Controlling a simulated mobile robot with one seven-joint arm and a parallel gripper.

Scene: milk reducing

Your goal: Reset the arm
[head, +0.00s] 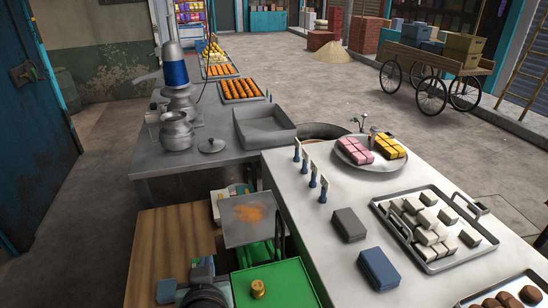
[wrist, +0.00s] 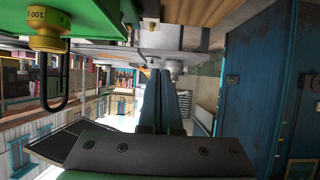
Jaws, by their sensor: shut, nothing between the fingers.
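My gripper (wrist: 157,72) shows in the wrist view as two dark, narrow fingers lying together, shut, with nothing seen between them. The wrist picture looks turned over, with worktops along its top edge. A green surface (wrist: 90,14) with a yellow weight (wrist: 48,36) is at the upper left of that view, apart from the fingers. In the head view, a green box (head: 285,285) with a brass weight (head: 257,288) is at the bottom. I cannot make out my fingers clearly in the head view.
A metal plate (head: 250,225) stands behind the green box. The right counter (head: 300,225) bears a tray of white blocks (head: 482,242), a plate of sweets (head: 371,165) and two small boxes. The left counter (head: 165,165) holds a metal pot (head: 176,135) and an empty tray (head: 265,135). A blue door (head: 40,110) stands left.

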